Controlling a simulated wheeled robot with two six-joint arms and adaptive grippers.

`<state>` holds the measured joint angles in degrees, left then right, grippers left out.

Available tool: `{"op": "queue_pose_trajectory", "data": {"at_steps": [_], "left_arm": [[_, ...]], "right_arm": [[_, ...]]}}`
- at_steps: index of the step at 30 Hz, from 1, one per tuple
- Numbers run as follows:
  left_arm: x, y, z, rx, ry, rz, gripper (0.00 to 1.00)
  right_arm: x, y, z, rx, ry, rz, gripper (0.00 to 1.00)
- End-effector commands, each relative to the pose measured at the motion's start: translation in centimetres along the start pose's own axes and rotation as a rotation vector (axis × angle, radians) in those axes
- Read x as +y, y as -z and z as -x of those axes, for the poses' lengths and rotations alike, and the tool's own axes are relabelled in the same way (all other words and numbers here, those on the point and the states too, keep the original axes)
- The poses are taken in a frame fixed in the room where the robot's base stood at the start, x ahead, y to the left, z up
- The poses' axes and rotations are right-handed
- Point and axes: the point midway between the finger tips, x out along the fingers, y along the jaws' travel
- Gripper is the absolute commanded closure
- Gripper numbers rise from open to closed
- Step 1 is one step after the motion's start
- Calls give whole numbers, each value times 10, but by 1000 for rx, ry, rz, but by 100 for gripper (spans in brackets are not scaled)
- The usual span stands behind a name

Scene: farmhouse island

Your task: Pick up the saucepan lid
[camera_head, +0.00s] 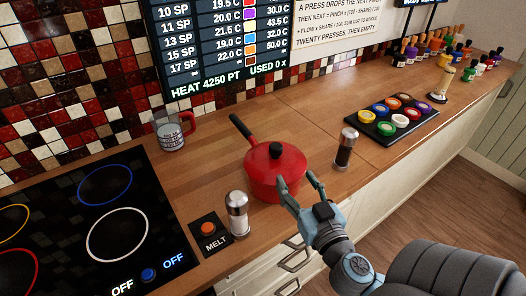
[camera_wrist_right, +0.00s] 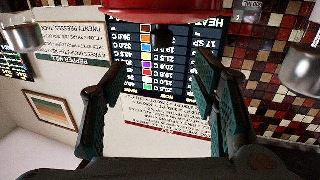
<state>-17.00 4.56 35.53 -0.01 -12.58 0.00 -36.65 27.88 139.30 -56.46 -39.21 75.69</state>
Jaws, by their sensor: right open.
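The red saucepan (camera_head: 272,186) stands on the wooden counter with its black handle pointing to the back left. Its red lid (camera_head: 290,161) with a black knob (camera_head: 276,150) sits on top. In the right wrist view the open fingers (camera_wrist_right: 153,85) frame the wall screen, and a red part of the saucepan (camera_wrist_right: 165,11) shows at the top edge. My left gripper is out of view.
A metal-topped shaker (camera_head: 237,214) stands left of the pan by the MELT button (camera_head: 208,229). A dark mill (camera_head: 345,150) stands to the right. Beyond are a black tray (camera_head: 378,130) of coloured pots and several bottles. A stovetop (camera_head: 75,225) and red-handled jug (camera_head: 171,131) are left.

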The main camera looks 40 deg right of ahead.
Motion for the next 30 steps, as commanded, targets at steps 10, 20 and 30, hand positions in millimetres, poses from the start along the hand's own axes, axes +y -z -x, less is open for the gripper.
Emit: {"op": "queue_pose_trajectory", "data": {"at_steps": [10, 20, 30], "left_arm": [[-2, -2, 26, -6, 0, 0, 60], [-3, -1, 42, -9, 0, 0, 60], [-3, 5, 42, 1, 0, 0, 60]], "right_arm": [[-9, 9, -81, 10, 15, -6, 46], [-12, 5, -134, 8, 14, -6, 46], [-12, 2, -145, 7, 15, -4, 54]]}}
